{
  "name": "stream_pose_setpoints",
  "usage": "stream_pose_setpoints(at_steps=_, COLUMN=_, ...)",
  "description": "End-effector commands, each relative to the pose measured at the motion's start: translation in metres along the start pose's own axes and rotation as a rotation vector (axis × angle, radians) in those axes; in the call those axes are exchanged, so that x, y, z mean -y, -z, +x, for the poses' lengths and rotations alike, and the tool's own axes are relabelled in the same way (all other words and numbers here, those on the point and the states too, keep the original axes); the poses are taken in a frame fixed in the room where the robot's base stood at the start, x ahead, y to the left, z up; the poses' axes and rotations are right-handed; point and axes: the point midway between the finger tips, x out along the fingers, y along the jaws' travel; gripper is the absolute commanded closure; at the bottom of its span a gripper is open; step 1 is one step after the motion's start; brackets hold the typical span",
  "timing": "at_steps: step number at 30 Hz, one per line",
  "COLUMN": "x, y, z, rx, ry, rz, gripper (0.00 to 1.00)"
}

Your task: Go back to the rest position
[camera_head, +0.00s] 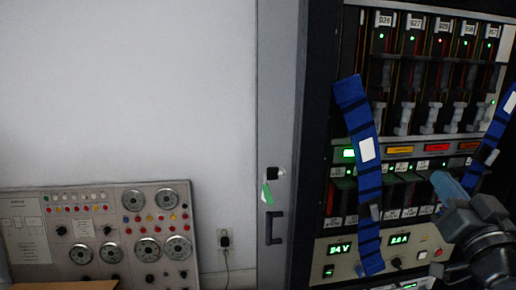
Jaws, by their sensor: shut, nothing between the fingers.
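My gripper (446,187) is at the lower right, in front of the equipment rack (335,215). It comes in from the lower right corner and points up and to the left. Its fingers are shut and look empty. It overlaps the rack's lower modules in the picture; I cannot tell how far it is from them. No mark of a rest position shows.
A blue strap (368,185) with a white label hangs down the rack left of my gripper. Another blue strap (495,135) is at the right edge. A control panel (110,240) with dials stands at the lower left. The white wall (125,90) is bare.

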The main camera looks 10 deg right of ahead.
Motion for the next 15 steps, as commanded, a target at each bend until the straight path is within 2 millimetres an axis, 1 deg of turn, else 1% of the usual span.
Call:
stream_pose_setpoints(at_steps=1, x=0.003, y=-0.020, z=-0.021, rx=0.033, ry=-0.006, rz=-0.003, gripper=1.00)
stream_pose_setpoints(at_steps=3, x=0.007, y=-0.042, z=-0.047, rx=0.068, ry=-0.013, rz=-0.009, gripper=1.00)
stream_pose_setpoints(at_steps=5, x=0.011, y=-0.058, z=-0.069, rx=0.097, ry=-0.018, rz=-0.015, gripper=1.00)
stream_pose_setpoints(at_steps=6, x=0.014, y=-0.067, z=-0.085, rx=0.117, ry=-0.020, rz=-0.021, gripper=1.00)
stream_pose_setpoints(at_steps=8, x=0.018, y=-0.081, z=-0.109, rx=0.146, ry=-0.021, rz=-0.028, gripper=1.00)
stream_pose_setpoints(at_steps=9, x=0.021, y=-0.088, z=-0.124, rx=0.164, ry=-0.022, rz=-0.035, gripper=1.00)
stream_pose_setpoints(at_steps=11, x=0.024, y=-0.099, z=-0.148, rx=0.193, ry=-0.022, rz=-0.042, gripper=1.00)
stream_pose_setpoints(at_steps=12, x=0.027, y=-0.105, z=-0.165, rx=0.212, ry=-0.021, rz=-0.049, gripper=1.00)
stream_pose_setpoints(at_steps=14, x=0.031, y=-0.112, z=-0.189, rx=0.240, ry=-0.019, rz=-0.060, gripper=1.00)
stream_pose_setpoints(at_steps=15, x=0.033, y=-0.116, z=-0.205, rx=0.259, ry=-0.016, rz=-0.067, gripper=1.00)
